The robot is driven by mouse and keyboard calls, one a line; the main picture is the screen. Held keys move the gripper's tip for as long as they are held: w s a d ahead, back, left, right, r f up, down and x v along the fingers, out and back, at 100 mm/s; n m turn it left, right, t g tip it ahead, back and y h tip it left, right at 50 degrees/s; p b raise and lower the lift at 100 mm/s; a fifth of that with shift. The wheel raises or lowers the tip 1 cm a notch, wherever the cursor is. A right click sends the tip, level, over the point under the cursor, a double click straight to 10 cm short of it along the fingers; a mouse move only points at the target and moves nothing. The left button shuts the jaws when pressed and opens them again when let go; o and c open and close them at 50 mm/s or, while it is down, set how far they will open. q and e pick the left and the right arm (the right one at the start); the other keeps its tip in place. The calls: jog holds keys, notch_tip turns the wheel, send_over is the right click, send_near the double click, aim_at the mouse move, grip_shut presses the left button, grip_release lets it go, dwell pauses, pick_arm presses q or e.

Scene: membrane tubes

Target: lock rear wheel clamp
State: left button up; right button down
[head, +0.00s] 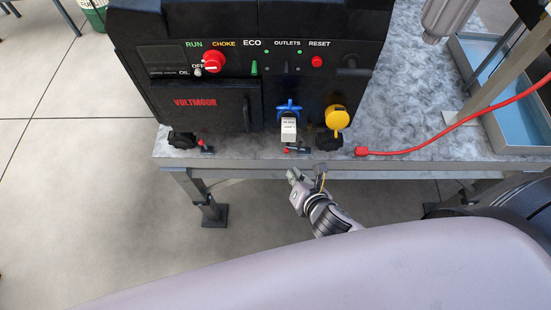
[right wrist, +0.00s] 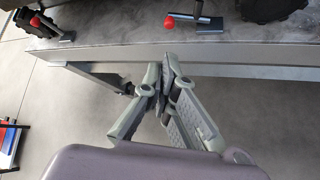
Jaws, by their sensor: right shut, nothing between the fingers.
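A black generator (head: 220,110) stands on the grey table, with dark wheels at its lower left (head: 182,139) and lower right (head: 329,140). A small clamp with a red knob (head: 205,147) sits beside the left wheel, and another red-knobbed clamp (head: 300,150) sits beside the right wheel. Both clamps show in the right wrist view, one at left (right wrist: 55,32) and one at right (right wrist: 206,23). I cannot tell which is the rear one. My right gripper (head: 303,181) is shut and empty, in front of the table edge, below the right clamp and apart from it. My left gripper is not in view.
The table's metal front edge (head: 250,164) lies between my right gripper and the clamps. A red cable (head: 430,145) runs across the table at right, near a blue tray (head: 526,118).

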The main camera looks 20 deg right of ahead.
aim_at(279, 157)
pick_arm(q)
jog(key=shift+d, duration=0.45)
pick_arm(e)
jog(key=shift+d, duration=0.1)
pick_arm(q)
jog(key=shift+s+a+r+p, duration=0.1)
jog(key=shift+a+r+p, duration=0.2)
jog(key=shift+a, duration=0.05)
pick_arm(e)
jog(key=x, duration=1)
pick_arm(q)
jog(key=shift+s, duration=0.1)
pick_arm(e)
jog(key=shift+w, duration=0.1)
